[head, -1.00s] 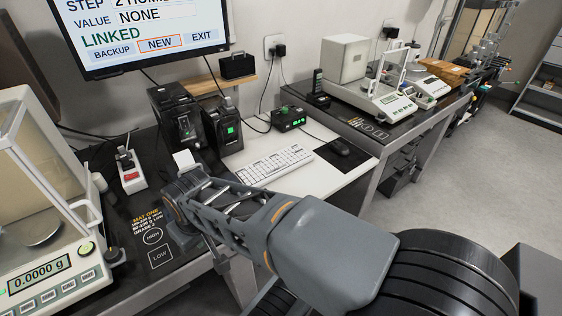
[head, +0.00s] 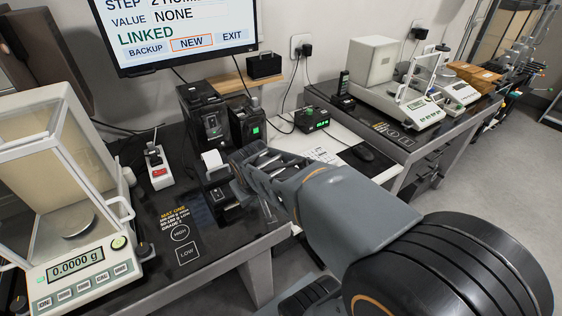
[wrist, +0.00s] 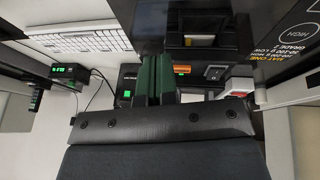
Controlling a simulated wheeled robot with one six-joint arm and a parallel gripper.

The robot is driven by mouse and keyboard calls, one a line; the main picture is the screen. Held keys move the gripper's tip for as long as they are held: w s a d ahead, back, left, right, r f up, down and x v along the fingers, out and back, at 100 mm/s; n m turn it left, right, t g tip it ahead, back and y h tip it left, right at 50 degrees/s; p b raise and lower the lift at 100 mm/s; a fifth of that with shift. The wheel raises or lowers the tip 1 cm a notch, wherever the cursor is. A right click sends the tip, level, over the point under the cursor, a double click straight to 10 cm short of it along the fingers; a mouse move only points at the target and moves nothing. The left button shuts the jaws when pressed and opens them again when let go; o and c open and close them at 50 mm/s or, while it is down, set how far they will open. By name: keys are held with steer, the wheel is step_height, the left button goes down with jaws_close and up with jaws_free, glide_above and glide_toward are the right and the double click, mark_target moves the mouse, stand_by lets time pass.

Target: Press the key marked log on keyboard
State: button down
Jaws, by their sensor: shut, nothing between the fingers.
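The white keyboard (head: 318,150) lies on the white tabletop in the head view, mostly hidden behind my arm. In the wrist view the keyboard (wrist: 88,40) shows at the upper left with several rows of keys, left of my fingers. I cannot read a key marked log in either view. My gripper (wrist: 156,68) is shut and empty, with its two dark green fingers together. In the head view my gripper's fingertips are hard to make out; the wrist end is beside the small label printer (head: 213,165).
A monitor (head: 185,30) hangs above the table. The black mat (head: 160,215) has bare room.

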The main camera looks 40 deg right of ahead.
steer(key=w+d+r+n+t+h+p, duration=0.1)
steer(key=w+d+r+n+t+p, duration=0.15)
steer(key=w+d+p, duration=0.4)
steer(key=w+d+r+n+t+h+p, duration=0.1)
steer(key=w+d+r+n+p, duration=0.15)
steer(key=w+d, duration=0.7)
steer(key=w+d+f+n+t+y+p, duration=0.1)
steer(key=w+d+f+n+y+p, duration=0.2)
steer(key=d+f+n+y+p, duration=0.2)
step_height(320, 180, down, 3)
steer(key=shift+w+d+f+t+p, duration=0.1)
steer(key=shift+w+d+t+p, duration=0.25)
steer(key=shift+p, duration=0.8)
steer(key=shift+s+f, duration=0.1)
steer(key=shift+f, duration=0.05)
step_height(320, 180, down, 7)
steer(key=b, duration=0.7)
steer(key=shift+f+b, duration=0.1)
steer(key=shift+b, duration=0.3)
steer(key=shift+f+b, duration=0.4)
steer(key=shift+f, duration=0.25)
steer(key=shift+f, duration=0.2)
